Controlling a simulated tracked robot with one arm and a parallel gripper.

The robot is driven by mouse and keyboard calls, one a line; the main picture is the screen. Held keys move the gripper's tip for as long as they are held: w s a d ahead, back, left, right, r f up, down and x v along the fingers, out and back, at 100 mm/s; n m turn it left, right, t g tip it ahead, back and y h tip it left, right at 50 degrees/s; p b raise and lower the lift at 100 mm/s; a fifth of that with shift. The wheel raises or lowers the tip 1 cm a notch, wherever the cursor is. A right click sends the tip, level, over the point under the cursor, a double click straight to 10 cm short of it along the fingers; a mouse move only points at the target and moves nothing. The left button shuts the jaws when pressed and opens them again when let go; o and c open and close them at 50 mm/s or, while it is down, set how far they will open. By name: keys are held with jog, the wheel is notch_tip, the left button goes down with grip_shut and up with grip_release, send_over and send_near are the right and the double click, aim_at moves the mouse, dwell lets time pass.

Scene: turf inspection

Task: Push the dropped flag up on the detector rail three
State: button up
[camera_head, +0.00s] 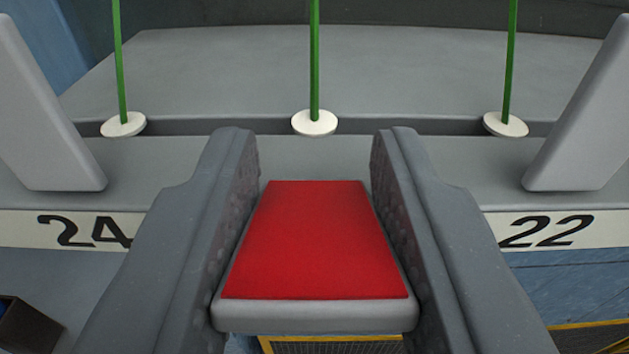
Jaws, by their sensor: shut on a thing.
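The dropped flag (314,240) is a grey plate with a red face, in the middle of the view. It lies tipped down toward me, its red face up. My gripper (315,160) is shut on it, with one dark grey jaw along each side edge. The rail (315,155) is a grey ledge running across behind the flag. Its label strip reads 24 (85,231) on the left and 22 (545,232) on the right. Any label between them is hidden by the flag and jaws.
Grey flags stand raised at the left (45,110) and right (585,115), close outside my jaws. Behind the rail are three green rods on white discs, the middle disc (314,122) straight ahead. A yellow-edged grid (330,345) shows below the flag.

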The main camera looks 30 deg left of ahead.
aim_at(302, 167)
jog(key=g+p, duration=0.1)
jog(key=r+g+h+p, duration=0.1)
jog(key=shift+w+a+p, duration=0.1)
jog(key=shift+a+p, duration=0.15)
jog(key=shift+p, duration=0.1)
jog(key=g+p, duration=0.1)
jog(key=g+h+p, duration=0.1)
jog(key=p, duration=0.1)
jog(key=w+g+h+p, duration=0.1)
jog(key=shift+a+r+g, duration=0.3)
jog(key=shift+r, duration=0.05)
jog(key=g+p, duration=0.1)
jog(key=g+h+p, duration=0.1)
jog(key=p, duration=0.1)
jog(key=w+g+h+p, duration=0.1)
jog(key=shift+a, duration=0.3)
jog(key=shift+w+a+f+g+h+p, duration=0.1)
jog(key=shift+g+h+p, duration=0.3)
jog(key=shift+g+p, duration=0.35)
jog(key=shift+w+a+f+g+h+p, duration=0.1)
jog(key=shift+g+h+p, duration=0.4)
jog(key=shift+p, duration=0.4)
